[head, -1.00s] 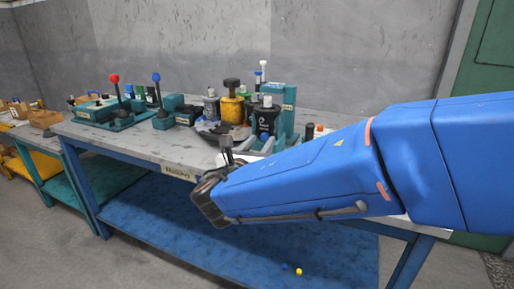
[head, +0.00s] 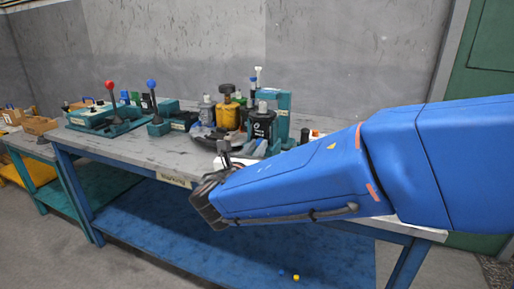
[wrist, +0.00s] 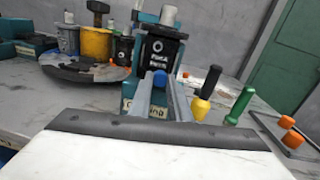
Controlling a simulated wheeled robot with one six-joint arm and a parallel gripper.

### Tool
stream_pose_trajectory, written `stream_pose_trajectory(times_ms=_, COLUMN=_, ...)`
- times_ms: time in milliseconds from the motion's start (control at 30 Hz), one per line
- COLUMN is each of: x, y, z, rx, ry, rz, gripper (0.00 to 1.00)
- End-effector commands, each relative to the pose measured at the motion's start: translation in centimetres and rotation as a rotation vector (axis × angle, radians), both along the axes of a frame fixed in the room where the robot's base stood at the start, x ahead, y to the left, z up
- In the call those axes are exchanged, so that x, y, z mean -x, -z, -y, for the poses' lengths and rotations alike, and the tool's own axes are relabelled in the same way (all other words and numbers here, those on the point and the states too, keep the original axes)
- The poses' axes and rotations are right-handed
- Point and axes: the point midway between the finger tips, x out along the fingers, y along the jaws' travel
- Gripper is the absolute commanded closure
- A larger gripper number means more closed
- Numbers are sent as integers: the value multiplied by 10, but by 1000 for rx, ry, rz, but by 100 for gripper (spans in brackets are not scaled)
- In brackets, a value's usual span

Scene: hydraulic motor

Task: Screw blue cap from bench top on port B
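My gripper (wrist: 161,77) shows in the wrist view with its two grey fingers reaching away over the bench. The blue cap (wrist: 160,79) sits between the fingertips and fills the gap, so the gripper looks shut on it. The black motor block (wrist: 159,50) with white lettering stands beyond the cap, in a teal stand. In the head view my gripper (head: 225,152) is at the bench's front edge, before the black block (head: 262,124); the cap cannot be made out there. I cannot tell which port is B.
In the wrist view, a yellow-and-black tool (wrist: 204,95), a green one (wrist: 239,104) and orange caps (wrist: 288,122) stand right. A yellow cylinder (wrist: 96,43) stands left on a round tray (wrist: 84,72). Lever units (head: 104,115) occupy the bench's left.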

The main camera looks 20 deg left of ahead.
Motion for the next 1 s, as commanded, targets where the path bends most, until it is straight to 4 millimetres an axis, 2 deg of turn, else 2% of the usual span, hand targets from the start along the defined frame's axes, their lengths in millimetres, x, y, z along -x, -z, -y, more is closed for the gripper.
stream_pose_trajectory(times_ms=167, x=0, y=0, z=0, rx=-20, ry=0, rz=0, gripper=100)
stream_pose_trajectory(times_ms=433, x=0, y=0, z=0, rx=-214, ry=0, rz=1, gripper=100)
stream_pose_trajectory(times_ms=700, x=0, y=0, z=0, rx=-240, ry=0, rz=1, gripper=100)
stream_pose_trajectory(times_ms=733, x=0, y=0, z=0, rx=-240, ry=0, rz=1, gripper=81)
stream_pose_trajectory(times_ms=767, x=0, y=0, z=0, rx=-240, ry=0, rz=1, gripper=74)
stream_pose_trajectory(times_ms=1000, x=0, y=0, z=0, rx=-239, ry=0, rz=1, gripper=73)
